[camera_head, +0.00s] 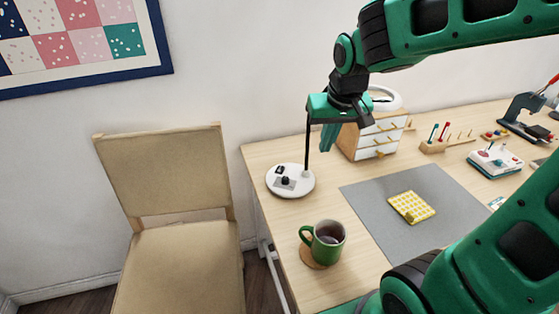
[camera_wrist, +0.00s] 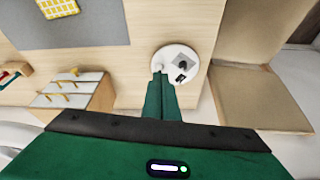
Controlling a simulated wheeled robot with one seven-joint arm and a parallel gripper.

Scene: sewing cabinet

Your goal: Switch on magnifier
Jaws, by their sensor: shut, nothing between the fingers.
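The magnifier has a round white base (camera_head: 300,189) on the table's left part, with a thin dark post (camera_head: 307,150) rising from it. A small black control (camera_head: 286,181) on a grey patch sits on the base, with another small dark part beside it. A white ring (camera_head: 392,106), likely its head, is partly hidden behind my arm; I cannot tell if it is lit. My gripper (camera_head: 328,148) is shut and empty, pointing down above and right of the base in the head view. In the wrist view my fingertips (camera_wrist: 160,76) overlap the edge of the white base (camera_wrist: 168,52); contact cannot be told.
A small drawer cabinet (camera_head: 366,151) stands right of my gripper. A green mug (camera_head: 329,250) sits nearer the front edge. A grey mat (camera_head: 365,199) bears a yellow checked cloth (camera_head: 411,207). A chair (camera_head: 180,260) stands left of the table.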

